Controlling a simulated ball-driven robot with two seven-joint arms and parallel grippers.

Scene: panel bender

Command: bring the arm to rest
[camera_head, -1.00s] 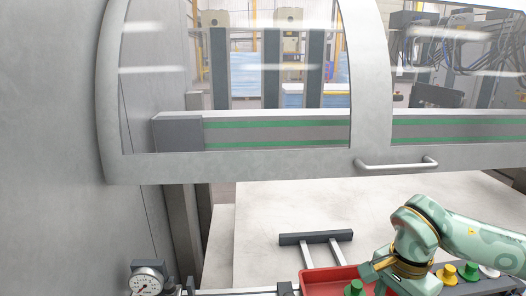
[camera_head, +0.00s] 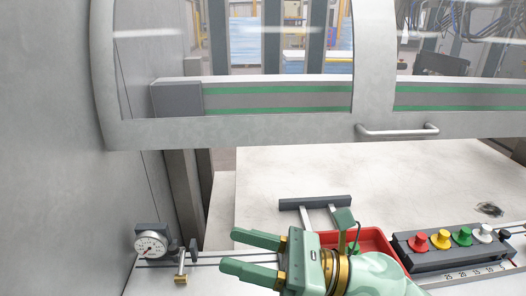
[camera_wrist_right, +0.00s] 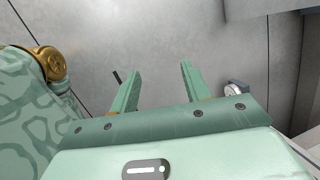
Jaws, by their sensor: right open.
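My right gripper (camera_head: 240,252) is low in the middle of the head view, its two green fingers pointing left. The fingers are apart with nothing between them. In the right wrist view, the same gripper (camera_wrist_right: 158,85) shows both fingers spread before a plain grey surface. My right forearm reaches in from the bottom of the head view and hides part of a red tray (camera_head: 376,236). My left gripper is not in either view.
A dial gauge (camera_head: 151,243) stands left of the fingers. A button box (camera_head: 455,258) with several coloured buttons is at the right. A clear guard with a handle (camera_head: 398,131) spans the back. The pale table (camera_head: 420,180) behind is mostly bare.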

